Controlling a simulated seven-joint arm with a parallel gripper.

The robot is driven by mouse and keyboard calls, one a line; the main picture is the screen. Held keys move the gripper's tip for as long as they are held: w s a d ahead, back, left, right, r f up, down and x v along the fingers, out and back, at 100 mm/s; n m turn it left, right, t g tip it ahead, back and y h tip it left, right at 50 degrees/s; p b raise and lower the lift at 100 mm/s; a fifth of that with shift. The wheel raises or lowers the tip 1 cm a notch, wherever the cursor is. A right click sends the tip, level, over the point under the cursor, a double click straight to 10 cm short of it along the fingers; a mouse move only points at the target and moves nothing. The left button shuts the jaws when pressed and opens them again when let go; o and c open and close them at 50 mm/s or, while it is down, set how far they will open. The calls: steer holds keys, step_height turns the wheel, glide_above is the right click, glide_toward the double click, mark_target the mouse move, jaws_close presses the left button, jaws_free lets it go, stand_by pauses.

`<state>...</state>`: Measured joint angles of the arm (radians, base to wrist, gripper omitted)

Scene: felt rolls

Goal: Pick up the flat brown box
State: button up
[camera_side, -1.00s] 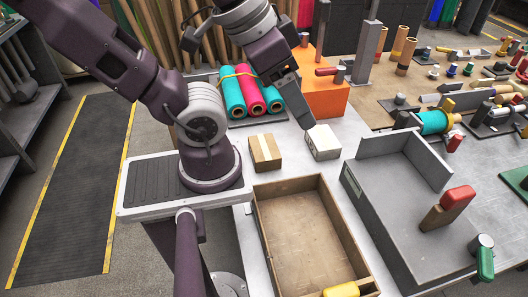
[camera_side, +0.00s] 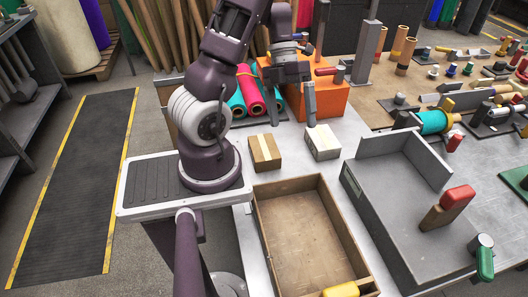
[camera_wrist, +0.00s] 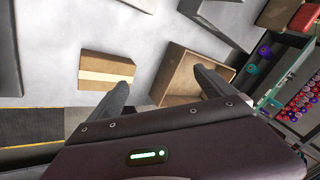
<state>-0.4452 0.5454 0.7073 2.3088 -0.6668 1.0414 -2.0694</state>
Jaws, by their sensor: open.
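The brown box (camera_side: 265,152) with a pale tape band lies on the grey table, just behind the wooden tray. In the wrist view the brown box (camera_wrist: 106,78) lies beyond and left of my left finger's tip. My gripper (camera_wrist: 162,77) is open and empty, with its two fingers well apart. In the side view my gripper is above the back of the table, pointing down, behind the brown box and near a paler box (camera_side: 323,142). It is apart from the brown box.
The open wooden tray (camera_side: 262,215) stands in front of the box, with a yellow item (camera_side: 342,290) at its near end. A grey metal bin (camera_side: 385,215) is to the right. An orange block (camera_side: 335,103) and felt rolls (camera_side: 252,95) are behind. Bare table surrounds both boxes.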

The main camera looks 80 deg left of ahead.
mark_target(263, 145)
steer(key=s+a+f+n, duration=0.1)
steer(key=a+f+n, duration=0.1)
steer(key=n, duration=0.1)
steer(key=s+a+f+n, duration=0.2)
steer(key=n, duration=0.2)
steer(key=s+a+f+n, duration=0.2)
steer(key=f+n, duration=0.1)
steer(key=shift+s+n, duration=0.15)
steer(key=shift+n, duration=0.15)
steer(key=x, duration=0.4)
steer(key=s+a+x, duration=0.1)
steer(key=x, duration=0.1)
steer(key=shift+d+f, duration=0.25)
steer(key=shift+f, duration=0.4)
steer(key=c, duration=1.8)
step_height(263, 145, up, 10)
steer(key=shift+r, duration=0.1)
